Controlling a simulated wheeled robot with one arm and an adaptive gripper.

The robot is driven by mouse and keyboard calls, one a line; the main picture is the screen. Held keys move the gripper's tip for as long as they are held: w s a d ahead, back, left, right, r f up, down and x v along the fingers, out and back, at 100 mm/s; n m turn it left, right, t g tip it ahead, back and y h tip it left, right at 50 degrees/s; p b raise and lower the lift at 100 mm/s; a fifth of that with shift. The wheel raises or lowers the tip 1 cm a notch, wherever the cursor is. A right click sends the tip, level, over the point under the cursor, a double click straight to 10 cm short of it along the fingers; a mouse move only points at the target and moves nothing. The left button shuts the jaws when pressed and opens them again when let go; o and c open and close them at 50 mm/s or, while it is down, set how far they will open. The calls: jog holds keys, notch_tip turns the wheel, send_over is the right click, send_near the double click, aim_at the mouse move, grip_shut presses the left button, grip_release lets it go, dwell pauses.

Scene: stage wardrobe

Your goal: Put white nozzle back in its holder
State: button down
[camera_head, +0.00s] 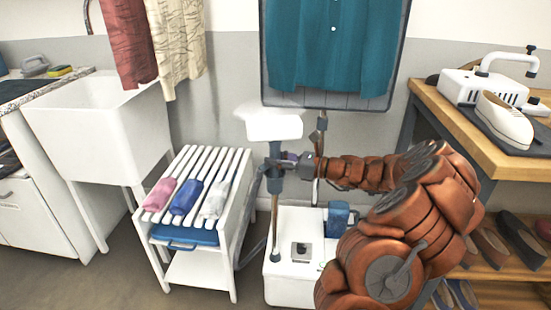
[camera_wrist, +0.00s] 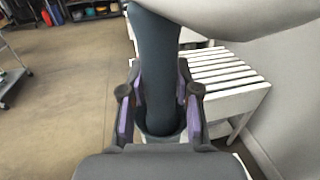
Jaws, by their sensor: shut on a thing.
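The white nozzle (camera_head: 274,125) is upright in the head view, with its wide white head on top and a dark blue-grey handle below. My gripper (camera_head: 284,161) is shut on that handle from the right. In the wrist view the handle (camera_wrist: 158,70) stands between my gripper's purple-padded fingers (camera_wrist: 160,108), and the white head fills the top right. A thin pole (camera_head: 320,150) with a dark fitting at its top stands just right of the nozzle, behind my wrist. I cannot tell whether this fitting is the holder. The nozzle appears apart from it.
The white steamer base (camera_head: 283,277) stands on the floor below. A teal shirt (camera_head: 335,45) hangs on a board behind. A white slatted rack (camera_head: 222,155) with rolled cloths is at left, beside a white sink (camera_head: 95,130). A wooden bench (camera_head: 460,130) stands at right.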

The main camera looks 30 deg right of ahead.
jog(key=c, duration=1.1)
grip_release()
jog(key=shift+p+v, duration=2.75)
jog(key=shift+v, duration=2.75)
